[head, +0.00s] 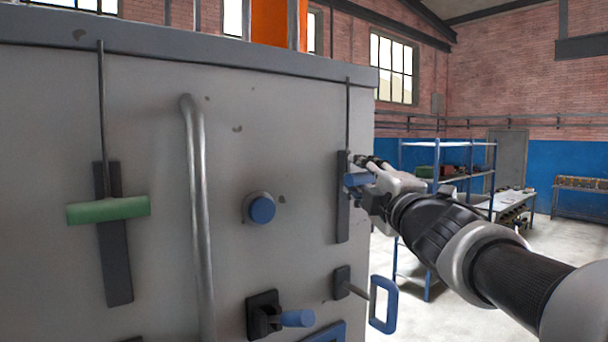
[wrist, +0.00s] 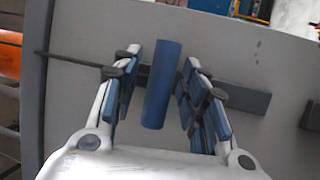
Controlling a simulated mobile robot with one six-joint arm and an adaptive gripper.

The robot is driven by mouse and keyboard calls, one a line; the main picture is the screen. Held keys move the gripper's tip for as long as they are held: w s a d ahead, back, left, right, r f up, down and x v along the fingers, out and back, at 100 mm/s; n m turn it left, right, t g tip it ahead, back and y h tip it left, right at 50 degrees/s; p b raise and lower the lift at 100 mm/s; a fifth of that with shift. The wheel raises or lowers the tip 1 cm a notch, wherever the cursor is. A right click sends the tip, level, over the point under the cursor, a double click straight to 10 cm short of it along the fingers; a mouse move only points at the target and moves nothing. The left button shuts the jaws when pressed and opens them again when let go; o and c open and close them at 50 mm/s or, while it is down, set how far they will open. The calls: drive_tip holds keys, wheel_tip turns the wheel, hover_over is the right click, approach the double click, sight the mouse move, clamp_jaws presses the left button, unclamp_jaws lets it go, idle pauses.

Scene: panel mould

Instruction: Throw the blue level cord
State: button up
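The blue level cord has a blue bar handle (head: 357,180) hanging from a thin dark cord (head: 348,115) at the panel's right side. The handle lies in front of a dark vertical strip (head: 343,220). My gripper (head: 364,172) is at this handle, which it partly hides in the head view. In the wrist view the blue handle (wrist: 163,85) stands between the two fingers of my gripper (wrist: 162,62). The fingers are open, with a gap on each side of the handle.
A green bar handle (head: 107,209) hangs on another cord at the left. A metal rail (head: 197,200), blue round knob (head: 262,208), blue-tipped lever (head: 297,318) and blue loop handle (head: 384,305) stick out from the panel. Shelves (head: 445,180) stand behind, right.

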drive_tip(key=shift+s, duration=0.1)
drive_tip(key=shift+c, duration=0.2)
drive_tip(key=shift+c, duration=0.8)
clamp_jaws()
drive_tip(key=shift+r, duration=0.1)
